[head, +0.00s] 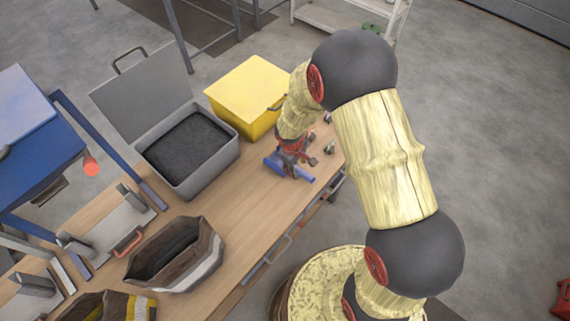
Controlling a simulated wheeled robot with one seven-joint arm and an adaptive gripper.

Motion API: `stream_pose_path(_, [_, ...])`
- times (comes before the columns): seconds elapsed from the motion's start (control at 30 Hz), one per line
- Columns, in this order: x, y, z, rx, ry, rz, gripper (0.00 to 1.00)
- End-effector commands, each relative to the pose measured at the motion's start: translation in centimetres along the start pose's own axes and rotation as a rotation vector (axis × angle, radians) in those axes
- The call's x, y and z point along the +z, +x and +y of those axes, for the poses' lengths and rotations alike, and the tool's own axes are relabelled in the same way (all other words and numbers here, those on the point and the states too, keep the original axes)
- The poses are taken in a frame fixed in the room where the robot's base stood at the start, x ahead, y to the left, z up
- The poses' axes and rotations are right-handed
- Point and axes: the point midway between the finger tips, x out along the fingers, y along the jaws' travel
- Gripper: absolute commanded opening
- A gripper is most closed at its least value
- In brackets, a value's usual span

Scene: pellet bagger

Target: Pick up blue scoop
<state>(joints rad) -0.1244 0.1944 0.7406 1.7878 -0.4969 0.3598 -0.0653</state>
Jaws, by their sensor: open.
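The blue scoop (305,176) lies on the wooden workbench near its right front edge, beside the yellow box. Its handle points to the lower right, and part of it is hidden behind my gripper. My gripper (297,168) is open and sits low, right over or around the scoop. I cannot tell whether the fingers touch it.
A grey lidded bin (237,152) with dark pellets stands open on the workbench (222,206). A yellow box (247,88) stands behind the scoop. An open brown bag (203,268) is at the front. Blue machinery (35,150) is at left. Small items lie right of my gripper.

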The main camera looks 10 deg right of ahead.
Motion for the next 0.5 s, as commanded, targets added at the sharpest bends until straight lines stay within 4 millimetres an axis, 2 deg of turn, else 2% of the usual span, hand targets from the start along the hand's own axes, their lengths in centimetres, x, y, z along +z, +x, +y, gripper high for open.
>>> stream_pose_path(0.17, [0.0, 1.4, 0.0, -0.001, 0.001, -0.001, 0.42])
stream_pose_path(0.5, [-0.1, 5.7, 0.2, -0.001, 0.001, -0.001, 0.42])
